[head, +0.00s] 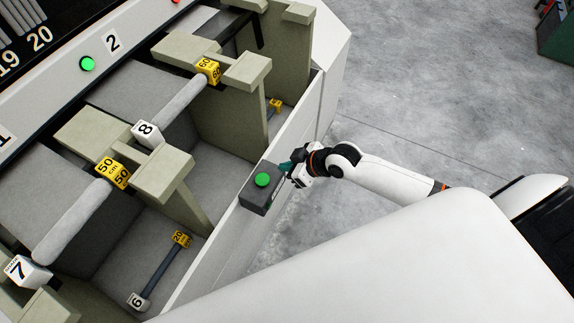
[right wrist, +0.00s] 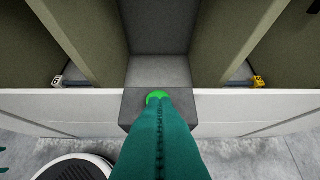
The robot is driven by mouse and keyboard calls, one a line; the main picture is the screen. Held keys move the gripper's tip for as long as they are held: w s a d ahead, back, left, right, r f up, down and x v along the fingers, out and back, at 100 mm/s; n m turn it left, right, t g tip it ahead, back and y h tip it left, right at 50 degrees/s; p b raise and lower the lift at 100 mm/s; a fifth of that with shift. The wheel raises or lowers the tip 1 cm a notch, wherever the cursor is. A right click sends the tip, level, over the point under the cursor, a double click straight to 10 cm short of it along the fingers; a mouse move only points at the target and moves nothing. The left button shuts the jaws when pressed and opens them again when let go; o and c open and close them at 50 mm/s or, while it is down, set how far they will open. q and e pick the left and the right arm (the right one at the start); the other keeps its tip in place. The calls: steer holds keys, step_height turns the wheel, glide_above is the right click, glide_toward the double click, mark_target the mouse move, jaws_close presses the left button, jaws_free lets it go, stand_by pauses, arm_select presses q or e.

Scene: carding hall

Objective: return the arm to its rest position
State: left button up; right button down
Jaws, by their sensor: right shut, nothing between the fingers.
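My right arm (head: 385,177) reaches in from the right in the head view. My right gripper (head: 287,167) is at the dark button box (head: 259,203) with a green button (head: 262,180) on the machine's front wall. In the right wrist view the teal fingers (right wrist: 157,115) are closed together and empty. Their tips overlap the green button (right wrist: 152,96). I cannot tell whether they touch it. My left gripper is not in the head view.
The machine's pale front wall (head: 232,222) runs along the bays. Bars with numbered white and yellow blocks (head: 113,172) lie in them. Another green button (head: 87,63) is on the panel. Grey floor (head: 440,90) is open beyond my arm.

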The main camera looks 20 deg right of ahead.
stand_by(0.3)
steer(key=s+d+f+m+g+h+b, duration=0.1)
steer(key=s+d+f, duration=0.2)
steer(key=f, duration=0.5)
steer(key=s+d+f+m+h, duration=0.2)
steer(key=s+f, duration=0.1)
steer(key=f, duration=0.5)
steer(key=s+d+f+m+g+h+b, duration=0.1)
steer(key=s+d+f, duration=0.2)
steer(key=f, duration=0.5)
steer(key=s+a+f+g, duration=0.1)
steer(key=s+f, duration=0.4)
steer(key=s, duration=0.4)
steer(key=s+a+f+g+h+b, duration=0.1)
steer(key=s+f, duration=0.4)
steer(key=s, duration=0.5)
steer(key=s+a+f+m+g, duration=0.1)
steer(key=s+a+f+g, duration=0.1)
steer(key=s+f, duration=0.4)
steer(key=s, duration=0.4)
steer(key=shift+h+b, duration=0.3)
steer(key=shift+b, duration=0.05)
steer(key=shift+f, duration=0.1)
